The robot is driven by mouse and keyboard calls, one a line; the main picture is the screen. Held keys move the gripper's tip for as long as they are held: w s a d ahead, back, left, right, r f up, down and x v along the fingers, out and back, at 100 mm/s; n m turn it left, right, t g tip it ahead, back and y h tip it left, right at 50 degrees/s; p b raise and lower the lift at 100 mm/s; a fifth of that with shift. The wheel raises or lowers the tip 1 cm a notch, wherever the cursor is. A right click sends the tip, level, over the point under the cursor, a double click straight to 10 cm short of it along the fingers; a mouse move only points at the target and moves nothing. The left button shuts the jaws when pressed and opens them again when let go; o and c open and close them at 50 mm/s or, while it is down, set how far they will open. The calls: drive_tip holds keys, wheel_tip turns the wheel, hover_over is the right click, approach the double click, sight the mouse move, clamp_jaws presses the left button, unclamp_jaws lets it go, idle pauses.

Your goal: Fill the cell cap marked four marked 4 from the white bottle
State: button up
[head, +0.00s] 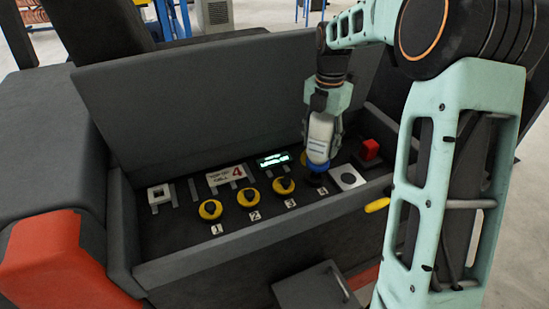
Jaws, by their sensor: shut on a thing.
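My gripper (322,125) is shut on the white bottle (320,133) and points down. The bottle is nearly upright with its blue end (317,160) lowest. That end is right over the fourth cell opening (315,178), a dark round fitting behind the label 4 (322,190). I cannot tell whether the bottle touches the opening. Cells 1 (210,210), 2 (248,197) and 3 (284,185) to the left carry yellow caps with black tops.
A lit display (274,160) stands behind cell 3. A pale plate with a round mark (348,178) and a red block (370,149) are right of the bottle. A yellow piece (377,205) is by the right front edge. Dark walls surround the recessed panel.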

sight(325, 114)
drive_tip(key=shift+r+p, duration=1.4)
drive_tip(key=shift+r, duration=1.9)
